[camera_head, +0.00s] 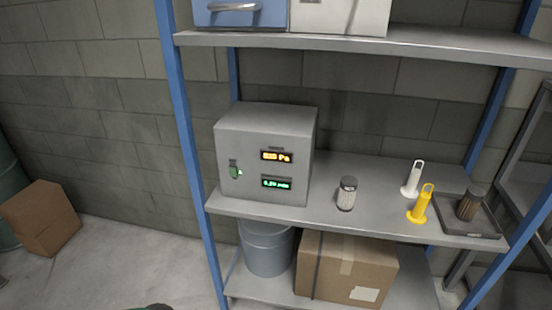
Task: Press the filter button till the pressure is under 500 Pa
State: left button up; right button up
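A grey metal box (264,152) stands on the left part of the middle shelf. Its front has an orange display (277,156) ending in "Pa"; the digits are too small to read surely. A green display (276,183) sits below it. A green button or switch (234,171) is on the left of the front, with a small bright green light beside it. Nothing touches the box front. Neither of my grippers is in view.
The shelf (330,214) has blue posts. A grey-capped jar (347,193), a white holder (412,178), a yellow holder (420,204) and a tray (455,226) with a brown cylinder (470,204) stand right of the box. A bucket (266,248) and carton (345,268) are below.

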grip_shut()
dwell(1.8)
